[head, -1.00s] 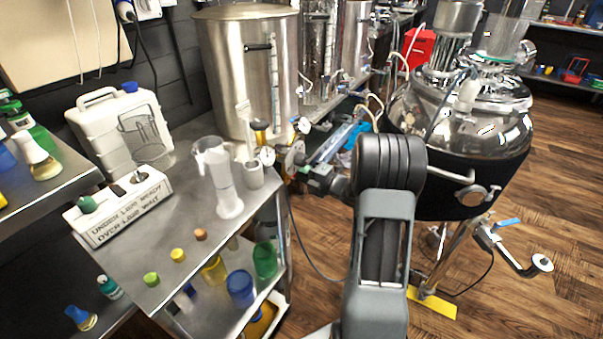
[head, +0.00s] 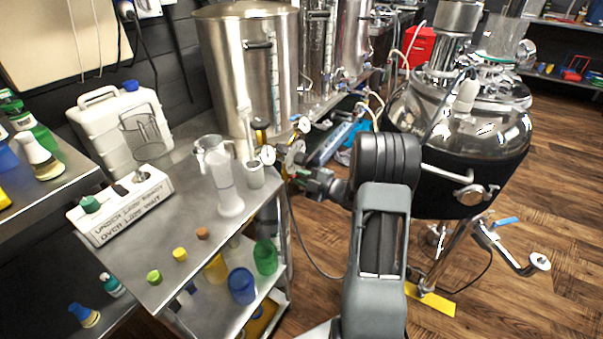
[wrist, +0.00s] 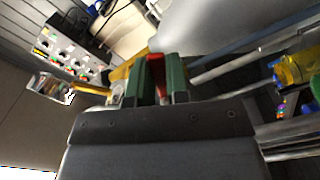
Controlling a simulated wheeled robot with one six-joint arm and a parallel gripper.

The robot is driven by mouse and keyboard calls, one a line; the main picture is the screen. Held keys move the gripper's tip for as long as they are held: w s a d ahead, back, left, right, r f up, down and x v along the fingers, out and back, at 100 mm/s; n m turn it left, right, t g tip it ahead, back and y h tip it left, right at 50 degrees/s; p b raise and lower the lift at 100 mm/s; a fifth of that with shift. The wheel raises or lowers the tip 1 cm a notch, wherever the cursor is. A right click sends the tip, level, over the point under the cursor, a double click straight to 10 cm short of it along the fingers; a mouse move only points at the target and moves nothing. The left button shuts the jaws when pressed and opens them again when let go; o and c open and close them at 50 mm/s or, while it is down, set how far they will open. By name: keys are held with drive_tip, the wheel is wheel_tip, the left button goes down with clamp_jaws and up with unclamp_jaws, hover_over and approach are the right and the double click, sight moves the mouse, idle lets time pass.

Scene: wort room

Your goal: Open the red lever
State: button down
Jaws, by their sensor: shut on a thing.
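The red lever (wrist: 156,72) shows in the wrist view as a narrow red piece between the two green fingers of my gripper (wrist: 156,80). The fingers are shut on it, one on each side. Most of the lever and what it is mounted on are hidden behind the fingers and the dark gripper body. In the head view my gripper (head: 305,176) is at the right side of the steel cart, close to the valves and gauges below the large steel kettle (head: 248,75). I cannot make out the lever there.
A round gauge (head: 267,155) is near my gripper. A shiny tank (head: 455,125) stands at right. Wooden floor (head: 545,200) is open beyond it.

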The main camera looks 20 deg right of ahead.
drive_tip(key=shift+s+a+f+m+p, duration=0.35)
drive_tip(key=shift+m+p, duration=0.3)
drive_tip(key=shift+m, duration=1)
drive_tip(key=shift+s+a+f+m+p, duration=0.15)
drive_tip(key=shift+a+f+m+p, duration=0.4)
drive_tip(key=shift+m, duration=1.15)
drive_tip(key=shift+s+a+f+m+p, duration=0.2)
drive_tip(key=shift+m+p, duration=0.6)
drive_tip(key=shift+m, duration=0.85)
drive_tip(key=shift+s+a+m, duration=0.1)
drive_tip(key=shift+m, duration=0.2)
drive_tip(key=c, duration=1.1)
unclamp_jaws()
drive_tip(key=p+v, duration=0.1)
drive_tip(key=v, duration=1.2)
drive_tip(key=shift+s+d, duration=0.25)
drive_tip(key=shift+s, duration=0.1)
